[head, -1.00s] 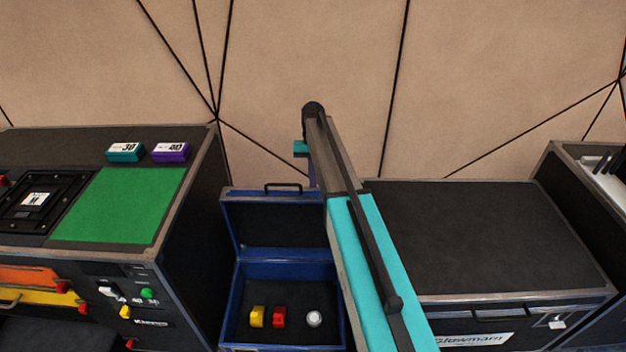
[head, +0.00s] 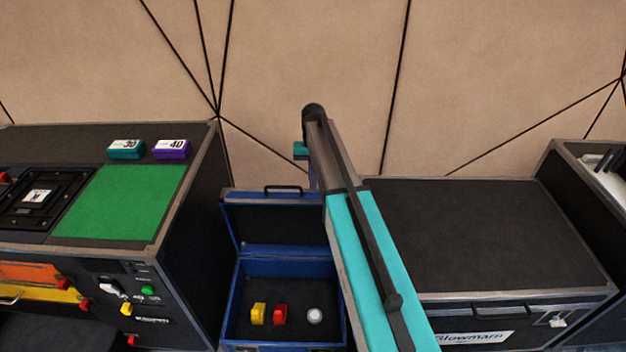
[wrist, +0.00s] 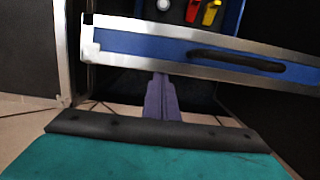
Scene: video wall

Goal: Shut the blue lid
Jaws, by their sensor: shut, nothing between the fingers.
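The blue case (head: 241,300) stands open on the floor between two dark cabinets. Its blue lid (head: 233,197) is upright at the back, with a black handle on its top edge. In the wrist view the lid's edge (wrist: 140,42) and handle (wrist: 235,60) cross the upper part. My gripper (head: 312,180) is behind the lid's right part, mostly hidden by the lid and my arm. In the wrist view my purple fingers (wrist: 160,88) are shut and empty, pointing at the lid's edge. I cannot tell whether they touch it.
The right cabinet (head: 480,230) has a bare top.

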